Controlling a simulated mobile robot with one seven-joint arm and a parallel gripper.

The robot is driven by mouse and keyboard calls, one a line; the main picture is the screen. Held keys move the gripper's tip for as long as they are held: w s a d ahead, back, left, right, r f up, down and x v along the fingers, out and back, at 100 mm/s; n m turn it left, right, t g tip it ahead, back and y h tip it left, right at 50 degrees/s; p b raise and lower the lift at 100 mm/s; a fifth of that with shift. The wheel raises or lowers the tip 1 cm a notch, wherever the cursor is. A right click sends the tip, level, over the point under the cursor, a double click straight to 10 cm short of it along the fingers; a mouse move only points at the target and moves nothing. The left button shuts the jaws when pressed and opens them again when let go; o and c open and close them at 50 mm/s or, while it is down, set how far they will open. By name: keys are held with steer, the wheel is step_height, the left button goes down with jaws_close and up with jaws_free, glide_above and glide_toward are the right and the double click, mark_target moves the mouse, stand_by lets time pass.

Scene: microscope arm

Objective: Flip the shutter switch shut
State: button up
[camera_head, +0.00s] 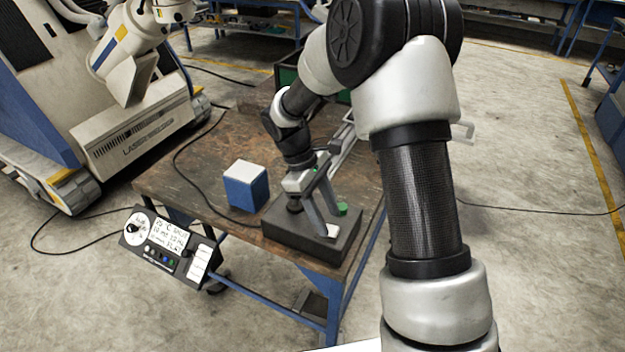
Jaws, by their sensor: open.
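My gripper (327,217) is open and points down over a dark grey box (282,225) near the front edge of the table. Its two fingers stand apart, with the tips at or just above the box top. A white piece (331,231) and a green piece (342,208) show on the box close to the fingertips. A dark round knob (294,205) sits left of the fingers. A control panel (165,247) with a dial, written text, small coloured buttons and white switch-like pieces (199,262) hangs at the table's left front. I cannot tell which part is the shutter switch.
A blue and white cube (245,186) stands on the brown table (185,170) left of the box. A black cable crosses the tabletop. A green and black crate (287,77) is behind my arm. A large white machine (130,125) stands left of the table.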

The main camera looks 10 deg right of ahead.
steer(key=p+v, duration=0.1)
steer(key=v, duration=1.4)
steer(key=shift+s, duration=0.15)
steer(key=s+d+r+m+t+y+p, duration=0.1)
steer(key=s+d+r+m+t+p, duration=0.15)
steer(key=s+r, duration=0.45)
steer(key=s+d+r+m+t+y+p, duration=0.1)
steer(key=s+r+m+t+p, duration=0.1)
steer(key=s, duration=0.5)
steer(key=s+d+r+m+t+y+p, duration=0.1)
steer(key=s+d+r+m+t+p, duration=0.1)
steer(key=s+r+m, duration=0.4)
step_height(320, 180, up, 3)
steer(key=shift+s+d+t+y+p, duration=0.2)
steer(key=shift+s+t+y+p, duration=0.3)
steer(key=shift+s+t, duration=0.6)
steer(key=shift+s, duration=0.1)
